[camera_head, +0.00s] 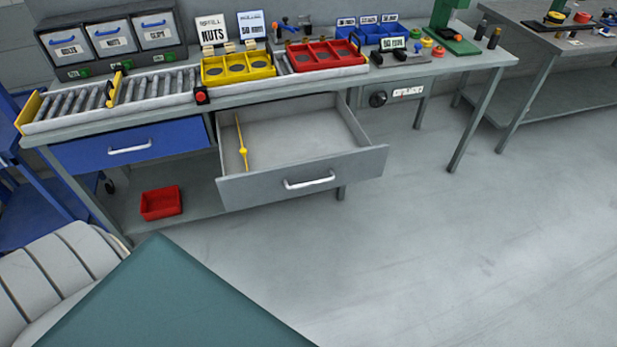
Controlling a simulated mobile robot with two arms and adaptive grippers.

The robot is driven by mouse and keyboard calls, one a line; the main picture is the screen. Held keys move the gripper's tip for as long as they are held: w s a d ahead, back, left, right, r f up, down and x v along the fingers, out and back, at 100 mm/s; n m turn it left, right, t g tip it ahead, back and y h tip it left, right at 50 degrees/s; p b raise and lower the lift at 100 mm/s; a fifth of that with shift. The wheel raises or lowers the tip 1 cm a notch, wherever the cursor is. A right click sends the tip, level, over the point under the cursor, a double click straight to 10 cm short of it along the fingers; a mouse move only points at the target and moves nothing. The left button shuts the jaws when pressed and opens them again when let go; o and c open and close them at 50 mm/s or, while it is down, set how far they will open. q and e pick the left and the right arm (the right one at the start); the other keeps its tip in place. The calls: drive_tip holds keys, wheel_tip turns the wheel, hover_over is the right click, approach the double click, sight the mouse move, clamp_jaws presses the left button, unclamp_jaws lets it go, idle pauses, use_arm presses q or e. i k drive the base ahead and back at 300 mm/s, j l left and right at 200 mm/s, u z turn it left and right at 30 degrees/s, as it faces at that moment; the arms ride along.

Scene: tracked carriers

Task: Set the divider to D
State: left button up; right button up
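A grey drawer (285,183) with a white handle (309,183) stands pulled open under the workbench. A thin yellow divider (241,142) with a round yellow knob lies inside it, near the drawer's left wall, running from front to back. The rest of the drawer floor is bare. No position letters, D included, can be read on the drawer. Neither of my grippers is in view.
A shut blue drawer (131,148) is left of the open one. A red bin (160,203) sits on the lower shelf. Yellow (238,80) and red carriers (326,66) stand on the bench beside a roller track (150,87). The floor at right is clear.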

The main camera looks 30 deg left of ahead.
sight(243, 152)
drive_tip(key=u, duration=1.55)
drive_tip(key=i+l+u, duration=0.15)
drive_tip(key=u, duration=0.15)
drive_tip(key=i+l+u, duration=0.1)
drive_tip(key=l+u, duration=0.25)
